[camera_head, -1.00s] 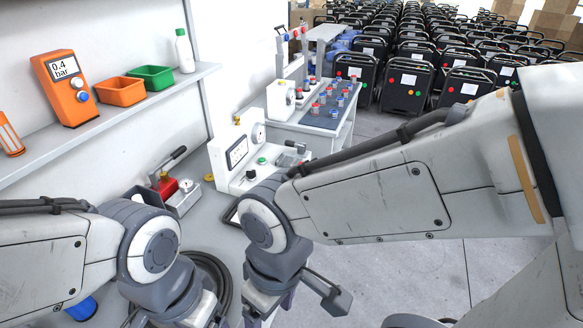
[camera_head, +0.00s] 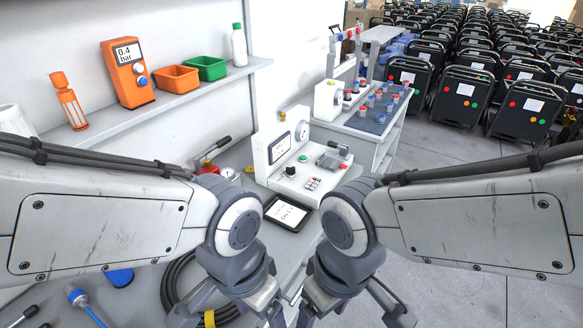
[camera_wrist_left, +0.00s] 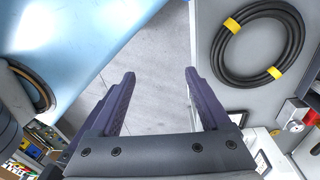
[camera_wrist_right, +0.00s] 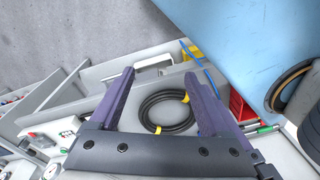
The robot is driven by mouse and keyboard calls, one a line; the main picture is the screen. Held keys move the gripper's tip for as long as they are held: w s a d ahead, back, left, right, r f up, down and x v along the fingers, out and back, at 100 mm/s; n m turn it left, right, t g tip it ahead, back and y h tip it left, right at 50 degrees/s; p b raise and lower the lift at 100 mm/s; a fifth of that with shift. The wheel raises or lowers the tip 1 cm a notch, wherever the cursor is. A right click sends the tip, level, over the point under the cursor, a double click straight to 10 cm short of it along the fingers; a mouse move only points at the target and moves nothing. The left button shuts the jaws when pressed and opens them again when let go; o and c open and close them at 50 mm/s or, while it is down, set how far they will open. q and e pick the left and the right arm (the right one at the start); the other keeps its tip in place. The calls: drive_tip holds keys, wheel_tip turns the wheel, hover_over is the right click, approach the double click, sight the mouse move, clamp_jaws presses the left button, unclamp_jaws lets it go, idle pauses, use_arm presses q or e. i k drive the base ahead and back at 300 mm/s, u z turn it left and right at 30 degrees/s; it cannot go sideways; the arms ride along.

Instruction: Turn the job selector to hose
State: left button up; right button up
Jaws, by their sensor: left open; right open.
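A white test panel (camera_head: 259,153) with a small display (camera_head: 279,148) and a round gauge (camera_head: 303,130) stands at the back of the bench in the head view. On its lower base are a black knob (camera_head: 291,171), which looks like the job selector, and a green button (camera_head: 303,158). The knob's pointing direction and labels are too small to read. My left gripper (camera_wrist_left: 160,73) is open and empty. My right gripper (camera_wrist_right: 160,73) is open and empty. In the head view both hang at the bottom middle, in front of and apart from the panel.
A dark tablet (camera_head: 287,213) lies before the panel. A coiled black hose (camera_head: 172,284) lies on the bench at left and shows in the left wrist view (camera_wrist_left: 222,52). A shelf (camera_head: 190,88) holds bins and an orange meter (camera_head: 128,72). Open floor (camera_head: 450,225) lies at right.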

sight(290, 170)
drive_tip(key=z, duration=1.6)
drive_tip(key=i, duration=1.35)
drive_tip(key=u, duration=2.85)
